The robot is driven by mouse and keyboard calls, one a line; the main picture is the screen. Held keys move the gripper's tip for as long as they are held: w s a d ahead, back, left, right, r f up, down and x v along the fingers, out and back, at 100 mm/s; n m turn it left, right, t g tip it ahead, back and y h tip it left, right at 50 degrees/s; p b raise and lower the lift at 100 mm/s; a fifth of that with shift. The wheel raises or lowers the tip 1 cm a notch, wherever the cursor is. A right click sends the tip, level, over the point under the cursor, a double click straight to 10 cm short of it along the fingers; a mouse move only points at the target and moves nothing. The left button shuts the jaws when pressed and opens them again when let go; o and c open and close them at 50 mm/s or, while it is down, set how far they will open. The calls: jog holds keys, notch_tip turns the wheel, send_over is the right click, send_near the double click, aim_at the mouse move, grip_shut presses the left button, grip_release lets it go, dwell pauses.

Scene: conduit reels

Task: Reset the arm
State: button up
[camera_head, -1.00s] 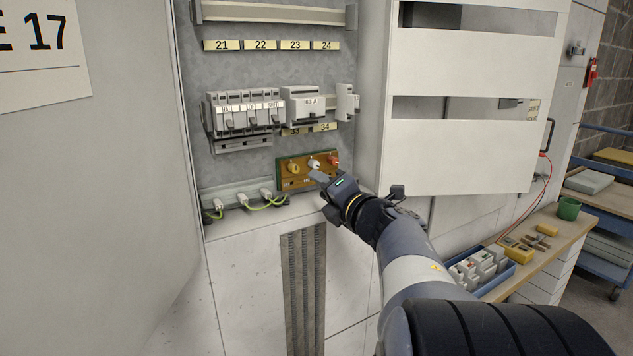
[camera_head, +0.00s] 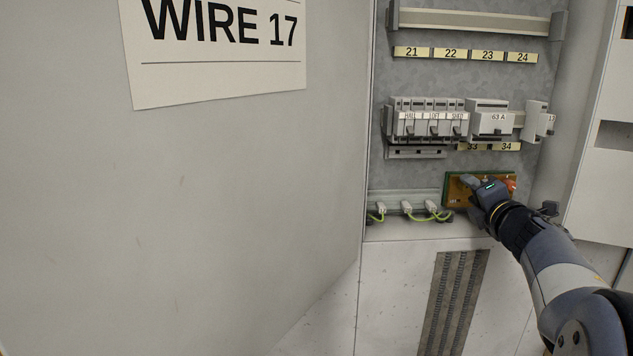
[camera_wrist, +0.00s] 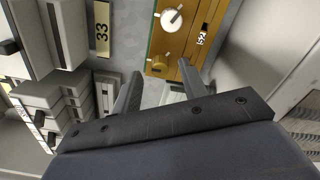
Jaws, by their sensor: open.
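My gripper (camera_head: 468,188) is at the lower right of the open cabinet, in front of the small brown terminal board (camera_head: 453,192). In the wrist view my gripper (camera_wrist: 158,82) has its two fingers spread apart with nothing between them. I cannot tell whether a finger touches the board.
A row of breakers (camera_head: 430,120) and a 63 A unit (camera_head: 490,120) sit on a rail above the gripper. Green-yellow wires (camera_head: 437,211) run from terminals at lower left. A large panel with a "WIRE 17" sign (camera_head: 220,50) fills the left. The cabinet's right wall is close.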

jog(key=shift+w, duration=0.85)
jog(key=shift+s, duration=0.1)
jog(key=shift+s, duration=0.1)
